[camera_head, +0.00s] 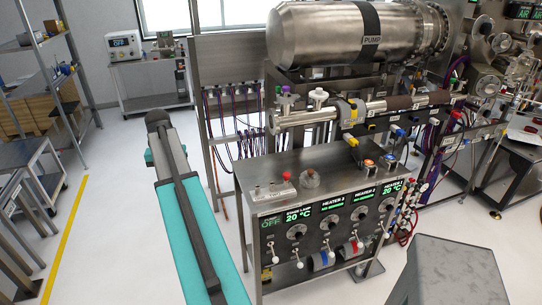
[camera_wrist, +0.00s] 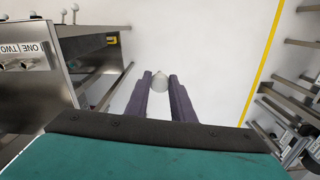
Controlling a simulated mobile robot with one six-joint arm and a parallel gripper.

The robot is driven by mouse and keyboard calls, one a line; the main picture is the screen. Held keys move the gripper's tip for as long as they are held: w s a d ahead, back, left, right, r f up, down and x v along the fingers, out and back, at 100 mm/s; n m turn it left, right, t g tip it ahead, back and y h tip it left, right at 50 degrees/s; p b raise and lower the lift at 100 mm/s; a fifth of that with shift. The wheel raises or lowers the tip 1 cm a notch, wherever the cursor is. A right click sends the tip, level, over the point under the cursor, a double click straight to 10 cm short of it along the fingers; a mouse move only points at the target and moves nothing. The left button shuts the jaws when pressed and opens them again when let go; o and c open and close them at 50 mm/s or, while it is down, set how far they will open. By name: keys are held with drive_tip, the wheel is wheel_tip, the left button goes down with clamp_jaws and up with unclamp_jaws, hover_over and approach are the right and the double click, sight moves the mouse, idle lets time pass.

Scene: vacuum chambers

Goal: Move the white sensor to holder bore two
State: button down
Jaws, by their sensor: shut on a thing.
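My gripper (camera_wrist: 160,84) shows in the wrist view with its two dark fingers shut on the white sensor (camera_wrist: 160,80). The sensor is a small, pale, rounded piece between the fingertips, held over open floor; its lower part is hidden. A metal face marked ONE and TWO (camera_wrist: 28,52) stands at the left of the wrist view, well apart from the gripper. In the head view my teal arm rises at the lower left, and neither the fingers nor the sensor can be made out.
A steel bench (camera_head: 300,180) with heater displays and levers stands right of my arm. A large pump cylinder (camera_head: 340,35) is behind. The floor (camera_head: 110,180) left of my arm is clear.

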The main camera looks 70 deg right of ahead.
drive_tip(key=s+d+r+m+p, duration=0.2)
drive_tip(key=s+d, duration=0.9)
drive_tip(key=s, duration=0.3)
drive_tip(key=s+d+r+m+p, duration=0.2)
drive_tip(key=s+d, duration=0.9)
drive_tip(key=s, duration=0.3)
drive_tip(key=shift+s+r, duration=0.15)
drive_tip(key=shift+s, duration=0.15)
drive_tip(key=shift+a, duration=0.1)
drive_tip(key=shift+f+b, duration=0.8)
drive_tip(key=shift+f, duration=1.6)
drive_tip(key=shift+f, duration=1.85)
idle(0.6)
